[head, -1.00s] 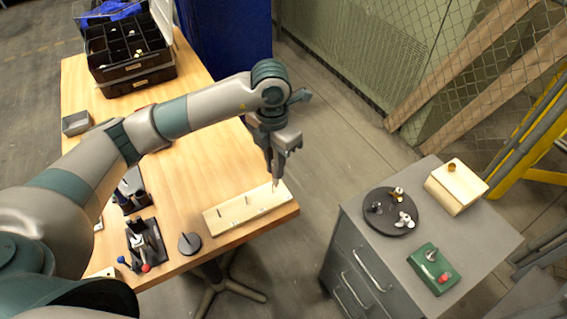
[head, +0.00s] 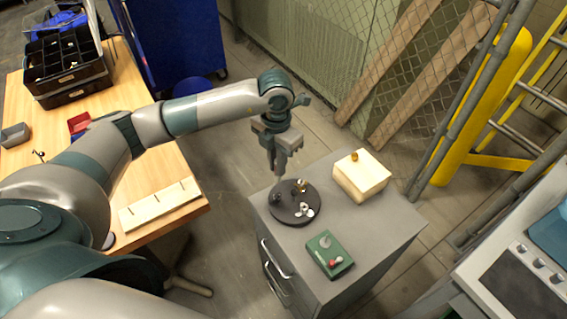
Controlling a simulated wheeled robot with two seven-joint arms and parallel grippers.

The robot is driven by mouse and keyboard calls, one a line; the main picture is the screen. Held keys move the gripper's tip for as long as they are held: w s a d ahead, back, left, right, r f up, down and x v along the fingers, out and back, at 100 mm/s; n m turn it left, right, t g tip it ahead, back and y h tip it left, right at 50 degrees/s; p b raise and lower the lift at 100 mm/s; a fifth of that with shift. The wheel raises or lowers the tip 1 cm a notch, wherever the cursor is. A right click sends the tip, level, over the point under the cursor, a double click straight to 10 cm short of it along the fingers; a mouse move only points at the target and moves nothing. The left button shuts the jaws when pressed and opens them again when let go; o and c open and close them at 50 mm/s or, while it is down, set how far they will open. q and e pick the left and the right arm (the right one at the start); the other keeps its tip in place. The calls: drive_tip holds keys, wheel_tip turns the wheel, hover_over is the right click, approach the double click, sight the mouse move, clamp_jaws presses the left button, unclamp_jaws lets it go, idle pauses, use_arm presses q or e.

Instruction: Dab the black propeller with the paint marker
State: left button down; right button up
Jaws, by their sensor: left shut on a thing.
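The black propeller (head: 278,197) sits at the left side of a dark round plate (head: 293,218) on the grey cabinet. A silver-white propeller (head: 305,209) and a brass one (head: 302,186) are on the same plate. My left gripper (head: 276,168) points down above the back left of the plate, close over the black propeller. It is shut on a thin thing, apparently the paint marker, which is mostly hidden between the fingers. I cannot tell whether its tip touches the propeller. My right gripper is not in view.
A wooden rack (head: 160,205) lies on the table. A gap of floor separates table and cabinet.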

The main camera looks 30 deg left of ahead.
sight(277, 180)
use_arm(q)
drive_tip(key=shift+a, duration=0.15)
drive_tip(key=shift+f, duration=0.1)
drive_tip(key=shift+f, duration=0.3)
drive_tip(key=shift+f+b, duration=0.85)
drive_tip(key=shift+f, duration=0.7)
drive_tip(key=shift+f+b, duration=0.25)
drive_tip(key=shift+b, duration=0.45)
idle(0.5)
drive_tip(key=shift+s+f+b, duration=0.15)
drive_tip(key=shift+f+b, duration=0.3)
drive_tip(key=shift+b, duration=0.1)
idle(3.2)
drive_tip(key=shift+r, duration=0.1)
